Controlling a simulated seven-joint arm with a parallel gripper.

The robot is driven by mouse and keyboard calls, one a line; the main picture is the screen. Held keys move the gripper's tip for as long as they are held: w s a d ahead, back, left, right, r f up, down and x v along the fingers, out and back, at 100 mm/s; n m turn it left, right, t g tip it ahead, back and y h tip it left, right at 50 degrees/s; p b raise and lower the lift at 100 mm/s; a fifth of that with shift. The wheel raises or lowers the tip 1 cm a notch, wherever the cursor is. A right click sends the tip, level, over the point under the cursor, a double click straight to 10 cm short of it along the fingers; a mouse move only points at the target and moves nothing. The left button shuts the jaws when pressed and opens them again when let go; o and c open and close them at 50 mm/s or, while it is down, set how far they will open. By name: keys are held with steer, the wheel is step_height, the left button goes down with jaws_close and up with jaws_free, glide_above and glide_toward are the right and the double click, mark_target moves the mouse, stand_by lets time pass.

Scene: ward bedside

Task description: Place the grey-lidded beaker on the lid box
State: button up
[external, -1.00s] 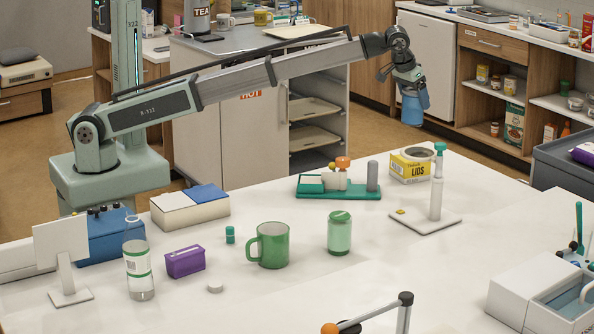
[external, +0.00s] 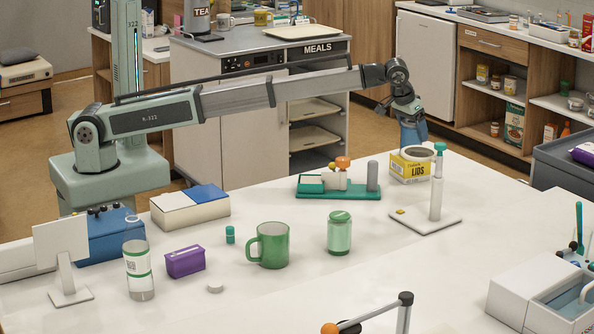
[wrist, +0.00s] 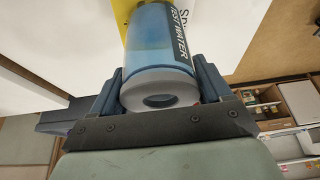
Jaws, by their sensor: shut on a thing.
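The grey-lidded beaker (external: 409,136) is blue and see-through, with a dark printed label. In the wrist view the beaker (wrist: 160,48) has its grey lid end towards the camera. My gripper (external: 410,112) is shut around it near the lid; its fingers (wrist: 160,88) flank the beaker in the wrist view. The lid box (external: 410,170), yellow and white and marked LIDS, stands at the table's far edge. The beaker's lower end is at the box's top edge in the external view; I cannot tell whether they touch. Part of the box (wrist: 122,10) shows beyond the beaker in the wrist view.
A green jar (external: 340,233) and a green mug (external: 270,246) stand nearer. The table's right middle is clear.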

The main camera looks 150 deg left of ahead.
steer(key=o, duration=1.3)
steer(key=shift+f, duration=0.1)
steer(key=shift+c, duration=0.2)
steer(key=v, duration=1.2)
